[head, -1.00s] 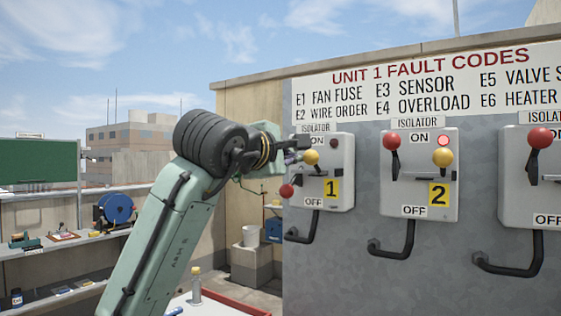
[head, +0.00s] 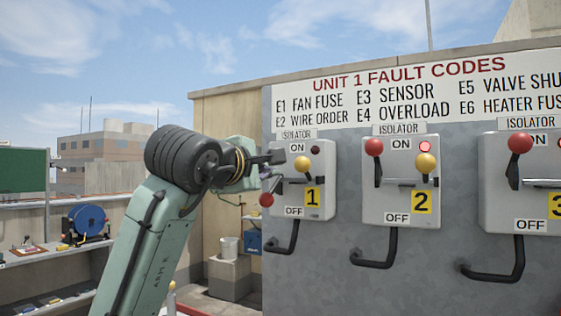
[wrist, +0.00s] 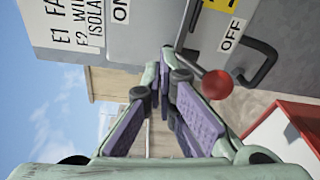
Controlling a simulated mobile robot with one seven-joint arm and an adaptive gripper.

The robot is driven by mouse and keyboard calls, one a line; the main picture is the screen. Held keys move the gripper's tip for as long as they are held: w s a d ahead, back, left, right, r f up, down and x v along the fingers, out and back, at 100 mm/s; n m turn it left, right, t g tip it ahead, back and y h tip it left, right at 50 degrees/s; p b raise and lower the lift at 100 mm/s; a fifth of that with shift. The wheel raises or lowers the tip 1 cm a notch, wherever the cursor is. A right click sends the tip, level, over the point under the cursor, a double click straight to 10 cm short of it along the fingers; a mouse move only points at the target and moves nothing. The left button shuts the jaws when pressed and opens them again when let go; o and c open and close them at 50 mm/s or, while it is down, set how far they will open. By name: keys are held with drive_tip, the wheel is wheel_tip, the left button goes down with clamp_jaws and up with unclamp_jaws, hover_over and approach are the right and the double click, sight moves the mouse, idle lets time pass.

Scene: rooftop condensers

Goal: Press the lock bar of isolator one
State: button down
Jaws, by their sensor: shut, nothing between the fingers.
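Isolator one (head: 322,172) is a grey box on the wall with a yellow "1" label. Its yellow knob (head: 301,163) sits at the front, by a thin horizontal lock bar (head: 297,181) that is partly hidden. Its red handle knob (head: 266,199) hangs low at the left, towards OFF. My gripper (head: 280,168) is shut and empty, just left of the yellow knob; I cannot tell whether it touches the box. In the wrist view, my gripper's purple-padded fingers (wrist: 165,75) converge towards the box, with the red handle knob (wrist: 217,84) to their right.
Isolator two (head: 372,207) stands to the right with its red knob up at ON and a lit red lamp. Another isolator (head: 490,205) is further right. Black pipes (head: 284,245) curve out below the boxes. A shelf with a blue reel (head: 87,219) is at left.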

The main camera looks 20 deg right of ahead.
drive_tip(key=b+v, duration=0.3)
drive_tip(key=v, duration=0.7)
drive_tip(key=shift+b, duration=0.35)
drive_tip(key=shift+s+r, duration=0.1)
